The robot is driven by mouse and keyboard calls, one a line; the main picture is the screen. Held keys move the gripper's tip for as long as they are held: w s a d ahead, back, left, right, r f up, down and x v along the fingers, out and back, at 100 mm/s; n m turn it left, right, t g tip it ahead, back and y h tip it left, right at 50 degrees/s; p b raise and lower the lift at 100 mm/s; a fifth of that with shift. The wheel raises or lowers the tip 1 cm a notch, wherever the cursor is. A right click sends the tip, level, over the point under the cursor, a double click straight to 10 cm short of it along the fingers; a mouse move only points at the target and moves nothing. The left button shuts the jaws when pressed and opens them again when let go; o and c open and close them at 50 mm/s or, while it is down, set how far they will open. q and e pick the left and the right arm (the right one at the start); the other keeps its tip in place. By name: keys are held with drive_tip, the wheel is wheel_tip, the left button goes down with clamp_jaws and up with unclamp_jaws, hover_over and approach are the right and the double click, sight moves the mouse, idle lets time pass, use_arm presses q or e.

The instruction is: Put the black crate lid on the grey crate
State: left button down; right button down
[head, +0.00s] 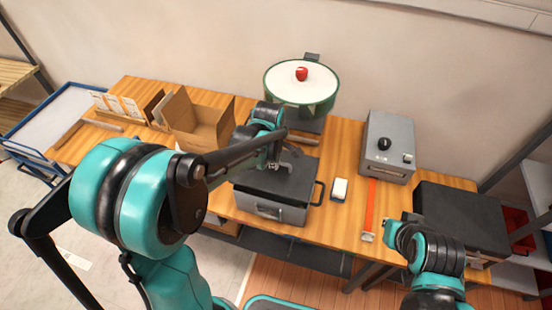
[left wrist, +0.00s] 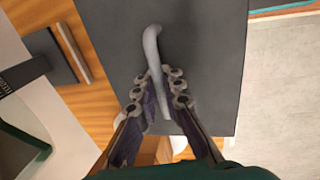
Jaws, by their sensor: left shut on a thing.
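The black crate lid (head: 296,181) lies flat over the top of the grey crate (head: 290,213) in the middle of the bench. I cannot tell whether it rests fully on the rim or hovers just above it. My left gripper (head: 277,163) is above the lid, shut on its grey bar handle. In the left wrist view the fingers (left wrist: 163,92) straddle the handle (left wrist: 152,45), with the dark lid (left wrist: 205,60) beneath. The crate's front and its black right side handle show. My right arm is at the lower right; its fingers are not clear.
An open cardboard box (head: 197,120) is left. A grey device (head: 389,146), an orange strip (head: 370,205) and a large black box (head: 462,217) are right.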

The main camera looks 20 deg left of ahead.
use_arm(q)
drive_tip(key=shift+f+b, duration=1.65)
drive_tip(key=shift+f, duration=0.55)
drive_tip(key=c, duration=1.6)
unclamp_jaws()
drive_tip(key=shift+o, duration=0.2)
drive_tip(key=shift+r+p, duration=3.35)
drive_tip(key=shift+r, duration=1.25)
drive_tip(key=shift+f, duration=0.1)
